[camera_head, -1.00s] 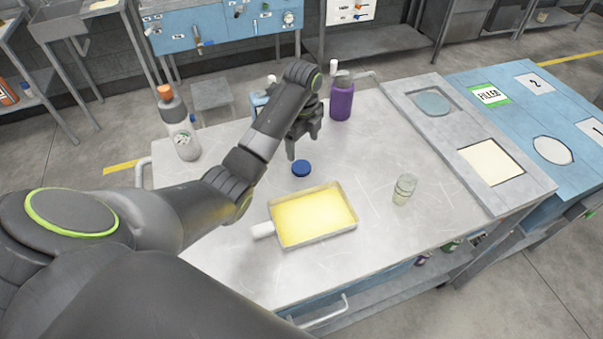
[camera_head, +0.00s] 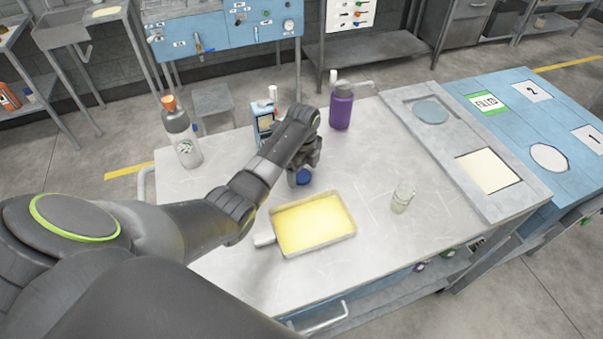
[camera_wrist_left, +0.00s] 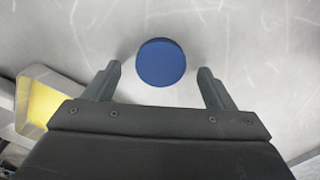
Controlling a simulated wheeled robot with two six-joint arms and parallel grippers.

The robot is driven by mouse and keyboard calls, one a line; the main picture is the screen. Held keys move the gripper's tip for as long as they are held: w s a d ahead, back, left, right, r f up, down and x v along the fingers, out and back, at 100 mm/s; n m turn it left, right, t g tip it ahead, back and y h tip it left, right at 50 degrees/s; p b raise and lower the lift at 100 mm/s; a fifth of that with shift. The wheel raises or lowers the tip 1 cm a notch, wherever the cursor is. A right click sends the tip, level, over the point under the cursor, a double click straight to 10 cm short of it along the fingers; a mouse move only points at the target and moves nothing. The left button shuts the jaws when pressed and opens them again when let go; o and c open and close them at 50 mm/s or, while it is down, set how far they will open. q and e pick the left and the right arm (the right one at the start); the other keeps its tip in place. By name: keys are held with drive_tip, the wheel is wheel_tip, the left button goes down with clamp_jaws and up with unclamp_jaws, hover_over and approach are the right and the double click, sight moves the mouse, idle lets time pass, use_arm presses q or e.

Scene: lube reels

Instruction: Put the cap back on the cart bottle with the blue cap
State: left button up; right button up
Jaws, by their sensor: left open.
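The blue cap (camera_head: 303,177) lies on the cart top, partly hidden by my left gripper (camera_head: 303,172) in the head view. In the left wrist view the blue cap (camera_wrist_left: 161,62) lies flat, just beyond and between the two fingertips of my open, empty left gripper (camera_wrist_left: 161,76). Several bottles stand at the back of the cart: a purple bottle (camera_head: 341,108), a blue-and-white bottle (camera_head: 264,119) partly behind my arm, and a grey bottle with an orange top (camera_head: 181,133). I cannot tell which bottle the cap fits. My right gripper is not in view.
A tray of yellow liquid (camera_head: 313,222) sits just in front of the cap; it also shows in the left wrist view (camera_wrist_left: 40,103). A small glass jar (camera_head: 402,197) stands to the right. A grey panel (camera_head: 470,155) borders the cart's right side.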

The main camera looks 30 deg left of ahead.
sight(303, 176)
use_arm(q)
drive_tip(key=shift+f, duration=0.4)
drive_tip(key=c, duration=1.1)
drive_tip(key=shift+o, duration=0.2)
wheel_tip(303, 176, up, 10)
drive_tip(key=b, duration=0.1)
drive_tip(key=shift+b, duration=0.3)
